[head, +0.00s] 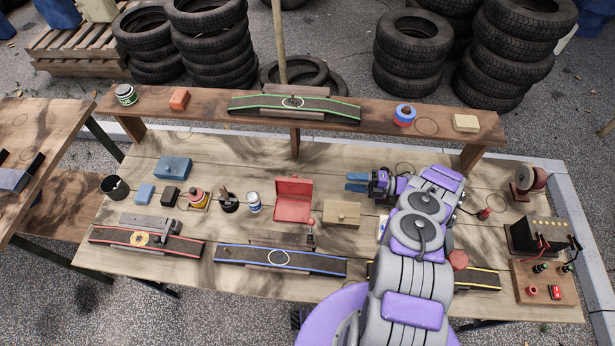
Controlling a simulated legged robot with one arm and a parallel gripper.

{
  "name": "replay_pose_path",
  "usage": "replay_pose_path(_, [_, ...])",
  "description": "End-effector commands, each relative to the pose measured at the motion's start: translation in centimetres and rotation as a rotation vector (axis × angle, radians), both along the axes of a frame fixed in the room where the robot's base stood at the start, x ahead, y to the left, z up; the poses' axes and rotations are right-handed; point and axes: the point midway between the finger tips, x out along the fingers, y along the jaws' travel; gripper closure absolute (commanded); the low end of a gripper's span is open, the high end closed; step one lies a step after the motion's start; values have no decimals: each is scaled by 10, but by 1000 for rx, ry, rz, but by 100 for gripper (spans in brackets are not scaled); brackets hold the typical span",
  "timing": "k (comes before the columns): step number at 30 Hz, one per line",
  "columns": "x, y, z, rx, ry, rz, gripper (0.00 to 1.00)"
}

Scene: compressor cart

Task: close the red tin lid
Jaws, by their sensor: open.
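The red tin (292,209) sits on the wooden workbench near its middle. Its lid (294,187) stands raised at the back edge, so the tin is open. My gripper (357,182) is to the right of the tin, behind a small tan box, with its blue fingers pointing left towards the lid. The fingers are apart and nothing shows between them. A gap of bench lies between the fingertips and the lid. My arm covers part of the bench to the right.
A tan box (342,214) stands right of the tin, and a spray-can-like white jar (254,203) stands left. A raised shelf (206,111) runs along the back. A black battery-like box (540,236) stands far right.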

Motion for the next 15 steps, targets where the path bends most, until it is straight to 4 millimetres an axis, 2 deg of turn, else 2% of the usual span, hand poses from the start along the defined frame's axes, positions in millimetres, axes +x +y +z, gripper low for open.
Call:
replay_pose_path(8, [8,35,3,5,-1,5,55])
replay_pose_path(15, [16,78,2,9,1,5,55])
